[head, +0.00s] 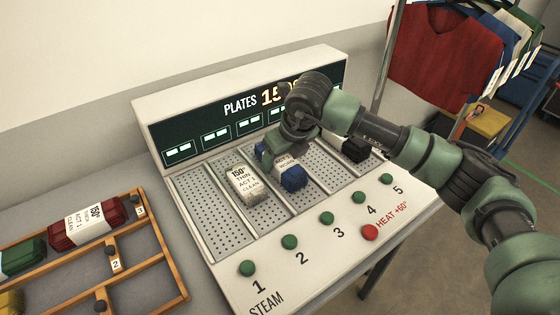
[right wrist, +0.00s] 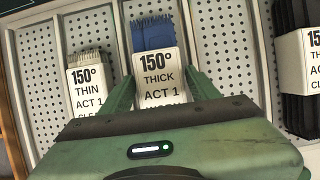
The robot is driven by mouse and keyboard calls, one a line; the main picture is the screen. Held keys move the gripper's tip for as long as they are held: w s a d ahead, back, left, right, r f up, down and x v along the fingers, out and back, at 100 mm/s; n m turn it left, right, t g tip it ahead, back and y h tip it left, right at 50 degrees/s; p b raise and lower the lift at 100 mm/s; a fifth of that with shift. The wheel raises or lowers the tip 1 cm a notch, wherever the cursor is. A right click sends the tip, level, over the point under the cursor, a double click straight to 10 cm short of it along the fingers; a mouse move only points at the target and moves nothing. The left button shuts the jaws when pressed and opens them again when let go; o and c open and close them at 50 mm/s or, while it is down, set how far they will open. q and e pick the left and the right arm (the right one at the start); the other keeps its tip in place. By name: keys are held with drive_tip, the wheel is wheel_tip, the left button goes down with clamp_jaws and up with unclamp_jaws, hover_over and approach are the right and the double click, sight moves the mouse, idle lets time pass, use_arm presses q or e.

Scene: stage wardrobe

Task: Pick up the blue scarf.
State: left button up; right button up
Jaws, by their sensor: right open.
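The blue scarf (head: 294,179) is a folded bundle with a white paper band, lying on a perforated plate near the middle of the steam console. In the right wrist view the blue scarf (right wrist: 152,32) shows its band, reading "150° THICK ACT 1"; the line below is partly covered. My right gripper (head: 280,160) is at the scarf, open. In the right wrist view its green fingers (right wrist: 160,88) stand on either side of the banded part. I cannot tell whether they touch it. The gripper body hides the scarf's near end. My left gripper is out of view.
A cream bundle (head: 246,186) lies one plate left of the scarf, and a black bundle (head: 356,150) lies to the right. The leftmost plate (head: 211,213) is bare. A wooden rack (head: 168,262) with red (head: 88,226) and green bundles stands left. Buttons line the console's front.

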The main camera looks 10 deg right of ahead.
drive_tip(key=shift+w+f, duration=0.15)
drive_tip(key=shift+f, duration=0.2)
drive_tip(key=shift+r, duration=0.1)
drive_tip(key=c, duration=1.2)
